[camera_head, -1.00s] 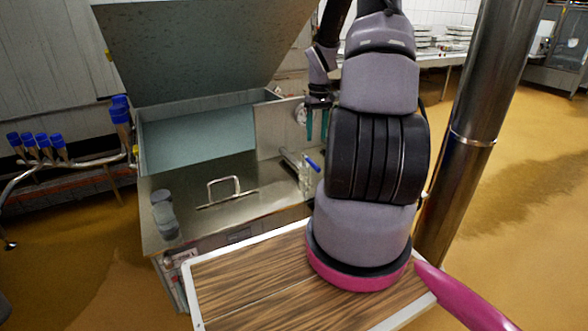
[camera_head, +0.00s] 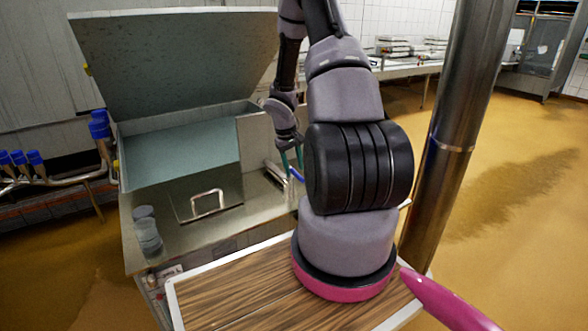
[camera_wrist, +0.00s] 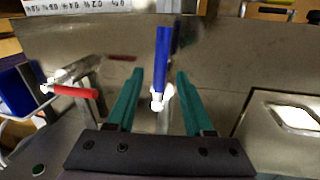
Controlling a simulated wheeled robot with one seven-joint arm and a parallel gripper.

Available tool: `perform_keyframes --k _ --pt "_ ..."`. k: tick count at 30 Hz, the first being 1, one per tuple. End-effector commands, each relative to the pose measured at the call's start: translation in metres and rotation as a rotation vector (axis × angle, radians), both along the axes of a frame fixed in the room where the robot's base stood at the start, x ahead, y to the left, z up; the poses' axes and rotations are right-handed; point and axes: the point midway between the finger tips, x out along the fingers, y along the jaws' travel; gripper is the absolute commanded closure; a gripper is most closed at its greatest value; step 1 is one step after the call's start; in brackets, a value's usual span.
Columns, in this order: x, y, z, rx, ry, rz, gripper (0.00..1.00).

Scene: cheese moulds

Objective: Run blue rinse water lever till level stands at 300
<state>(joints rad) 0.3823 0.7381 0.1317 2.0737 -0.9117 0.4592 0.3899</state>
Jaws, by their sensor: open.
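The blue lever (camera_wrist: 162,52) stands between the two teal fingers of my open gripper (camera_wrist: 160,75) in the wrist view, with a gap visible on each side. The lever joins a white fitting at its lower end. In the head view my gripper (camera_head: 291,158) is down at the blue lever (camera_head: 297,174), partly hidden by my arm. A red lever (camera_wrist: 76,91) lies to the left in the wrist view. A white scale strip (camera_wrist: 80,6) with printed marks shows at the top edge; the water level cannot be read.
A steel column (camera_head: 450,140) rises to the right. Blue-capped pipes (camera_head: 20,160) are at the left.

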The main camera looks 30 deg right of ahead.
Motion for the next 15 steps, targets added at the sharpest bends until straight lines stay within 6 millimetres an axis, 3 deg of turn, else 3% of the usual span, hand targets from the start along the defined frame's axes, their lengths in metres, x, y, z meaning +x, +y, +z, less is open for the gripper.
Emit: perform_keyframes --k 12,15 --pt "-0.0002 -0.0014 -0.0094 0.001 0.000 0.000 0.48" --pt "-0.0002 -0.0014 -0.0093 0.001 0.000 0.000 0.86"
